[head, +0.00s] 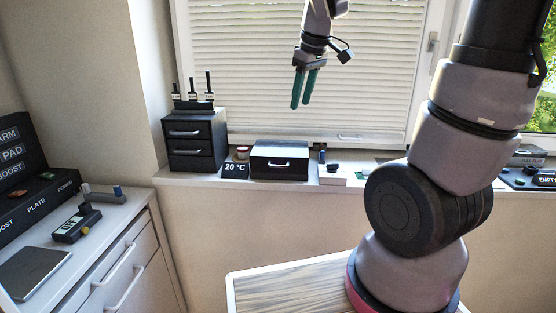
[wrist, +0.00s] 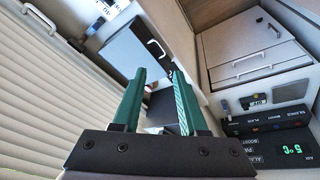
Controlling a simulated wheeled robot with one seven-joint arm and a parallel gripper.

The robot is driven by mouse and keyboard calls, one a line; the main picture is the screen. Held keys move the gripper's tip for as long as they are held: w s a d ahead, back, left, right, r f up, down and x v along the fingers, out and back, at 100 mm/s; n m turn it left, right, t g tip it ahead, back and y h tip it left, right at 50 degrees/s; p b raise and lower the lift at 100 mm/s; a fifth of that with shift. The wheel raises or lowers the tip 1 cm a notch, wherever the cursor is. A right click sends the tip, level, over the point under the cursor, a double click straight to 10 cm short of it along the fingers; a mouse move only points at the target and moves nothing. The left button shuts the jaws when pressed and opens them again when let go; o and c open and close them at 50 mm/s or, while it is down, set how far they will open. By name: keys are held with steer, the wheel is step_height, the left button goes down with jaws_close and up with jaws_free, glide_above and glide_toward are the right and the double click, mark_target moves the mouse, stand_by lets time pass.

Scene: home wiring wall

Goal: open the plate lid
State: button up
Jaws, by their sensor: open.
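No part is labelled as the plate lid, and I cannot tell for sure which one it is. A low black box (head: 281,160) with a pale handle on its front stands shut on the windowsill, beside a small "20 °C" display (head: 235,170). My gripper (head: 302,105) hangs in front of the blind, above the sill and apart from everything. Its two green fingers point down, open and empty. In the wrist view my gripper (wrist: 160,74) is also open, and a dark box (wrist: 128,50) with a light handle shows beyond the fingers. A "PLATE" label is on the black panel (head: 40,202) at left.
The left counter holds a device reading "OFF" (head: 77,224) and a flat grey pad (head: 33,270). A wood-topped table (head: 290,288) is in front. The wrist view shows a white drawer cabinet (wrist: 250,45).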

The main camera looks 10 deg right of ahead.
mark_target(280, 159)
steer(key=w+a+f+n, duration=0.1)
steer(key=w+f+n, duration=0.1)
steer(key=f, duration=0.5)
steer(key=w+a+f+n+g+h, duration=0.1)
steer(key=w+f+n, duration=0.2)
steer(key=f, duration=0.4)
steer(key=w+a+f+n, duration=0.1)
steer(key=w+f+n, duration=0.2)
steer(key=f, duration=0.4)
steer(key=shift+w+a+g+h, duration=0.2)
steer(key=shift+w+g+h, duration=0.1)
steer(key=shift+w, duration=0.3)
jaws_close()
